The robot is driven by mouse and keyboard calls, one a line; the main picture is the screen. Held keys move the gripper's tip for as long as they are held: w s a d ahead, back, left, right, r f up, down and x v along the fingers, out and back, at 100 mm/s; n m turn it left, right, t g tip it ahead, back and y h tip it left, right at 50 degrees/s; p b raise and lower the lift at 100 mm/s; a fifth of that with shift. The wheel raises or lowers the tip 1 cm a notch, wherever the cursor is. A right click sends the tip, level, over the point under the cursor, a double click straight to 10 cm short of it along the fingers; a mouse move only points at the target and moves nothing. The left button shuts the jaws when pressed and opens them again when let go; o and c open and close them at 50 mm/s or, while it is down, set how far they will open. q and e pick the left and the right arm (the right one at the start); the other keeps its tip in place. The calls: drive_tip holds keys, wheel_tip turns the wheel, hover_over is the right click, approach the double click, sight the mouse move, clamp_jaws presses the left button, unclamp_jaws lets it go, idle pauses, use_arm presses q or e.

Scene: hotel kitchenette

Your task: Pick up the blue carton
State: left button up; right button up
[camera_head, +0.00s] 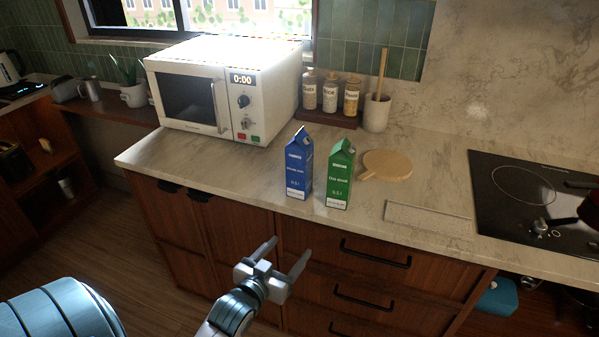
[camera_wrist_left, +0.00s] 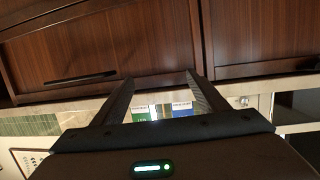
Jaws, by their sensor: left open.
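The blue carton (camera_head: 298,168) stands upright on the marble counter near its front edge, just left of a green carton (camera_head: 339,178). My left gripper (camera_head: 286,254) is open and empty. It is in front of the drawers, below the blue carton in the picture and apart from it. In the left wrist view, the open fingers (camera_wrist_left: 160,78) point toward the cabinet fronts. Part of the blue carton (camera_wrist_left: 182,108) shows between the fingers beside the green carton (camera_wrist_left: 143,114), both partly hidden by the gripper body. My right gripper is not in view.
A white microwave (camera_head: 206,125) stands left behind the cartons. A round wooden board (camera_head: 388,164) lies right of the green carton. Jars (camera_head: 330,97) and a utensil pot (camera_head: 377,114) stand at the back. A cooktop (camera_head: 520,190) is at right. Counter left of the blue carton is clear.

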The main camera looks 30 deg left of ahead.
sight(295, 171)
use_arm(q)
wheel_tip(295, 171, up, 16)
drive_tip(key=s+a+t+y, duration=0.1)
drive_tip(key=s+a+t, duration=0.1)
drive_tip(key=a, duration=0.1)
drive_tip(key=shift+n+p, duration=0.3)
drive_tip(key=shift+p, duration=0.15)
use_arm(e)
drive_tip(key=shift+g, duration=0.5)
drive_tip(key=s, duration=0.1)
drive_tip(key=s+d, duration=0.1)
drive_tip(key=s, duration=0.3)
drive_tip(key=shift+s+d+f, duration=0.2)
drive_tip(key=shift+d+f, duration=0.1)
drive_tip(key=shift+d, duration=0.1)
use_arm(q)
drive_tip(key=shift+f, duration=0.1)
